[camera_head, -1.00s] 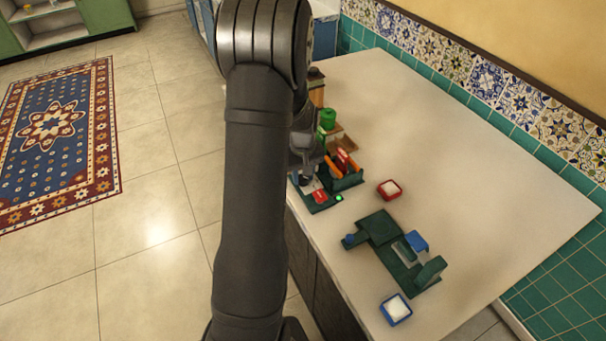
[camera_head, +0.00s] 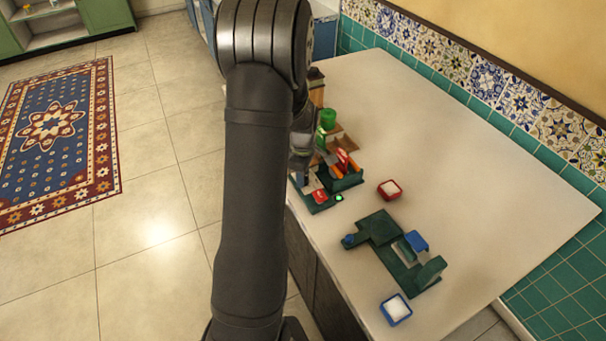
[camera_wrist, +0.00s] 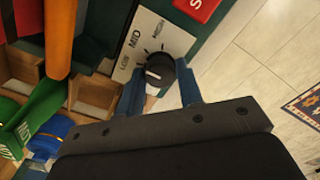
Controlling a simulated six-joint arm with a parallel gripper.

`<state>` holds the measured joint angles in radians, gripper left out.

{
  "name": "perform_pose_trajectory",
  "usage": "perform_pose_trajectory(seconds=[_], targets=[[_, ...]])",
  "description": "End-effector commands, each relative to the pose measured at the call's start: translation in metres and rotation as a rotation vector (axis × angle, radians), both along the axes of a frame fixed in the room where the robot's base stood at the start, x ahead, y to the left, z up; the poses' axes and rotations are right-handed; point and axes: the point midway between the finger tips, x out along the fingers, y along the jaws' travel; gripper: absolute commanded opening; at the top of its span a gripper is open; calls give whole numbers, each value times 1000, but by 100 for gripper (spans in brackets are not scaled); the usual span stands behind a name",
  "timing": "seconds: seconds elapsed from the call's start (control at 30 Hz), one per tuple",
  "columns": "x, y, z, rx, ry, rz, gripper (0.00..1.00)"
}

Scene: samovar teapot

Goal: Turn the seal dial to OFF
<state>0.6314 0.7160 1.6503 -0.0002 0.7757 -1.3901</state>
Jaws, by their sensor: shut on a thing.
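The seal dial (camera_wrist: 161,67) is a round black knob with a short white mark, on a pale plate (camera_wrist: 125,72) lettered LOW, MID and HIGH. OFF cannot be read here. My gripper (camera_wrist: 159,73) is shut on the dial, one blue finger on each side of the knob. The white mark lies on the knob's lower left side, away from the lettering. In the head view my arm hides the dial and fingertips; the dark green station (camera_head: 322,207) shows with a red button (camera_head: 319,196) and a lit green lamp (camera_head: 339,197).
Orange and red parts (camera_wrist: 60,35) stand close beside the dial. Wooden compartments hold green (camera_wrist: 35,115) and blue (camera_wrist: 52,135) things. On the counter are a red tray (camera_head: 398,183), a second green station (camera_head: 377,227) and a blue tray (camera_head: 405,318). The counter's right side is clear.

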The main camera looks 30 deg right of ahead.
Motion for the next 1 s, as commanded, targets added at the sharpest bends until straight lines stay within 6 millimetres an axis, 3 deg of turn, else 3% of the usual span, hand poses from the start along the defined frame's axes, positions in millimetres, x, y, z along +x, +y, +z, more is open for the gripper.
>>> perform_pose_trajectory(seconds=[0.77,0.8,0.9,1.0], targets=[[1,0,1,-1,-3,104,10],[1,0,1,-1,-3,104,37],[1,0,1,-1,-2,104,55],[1,0,1,-1,-2,104,55]])
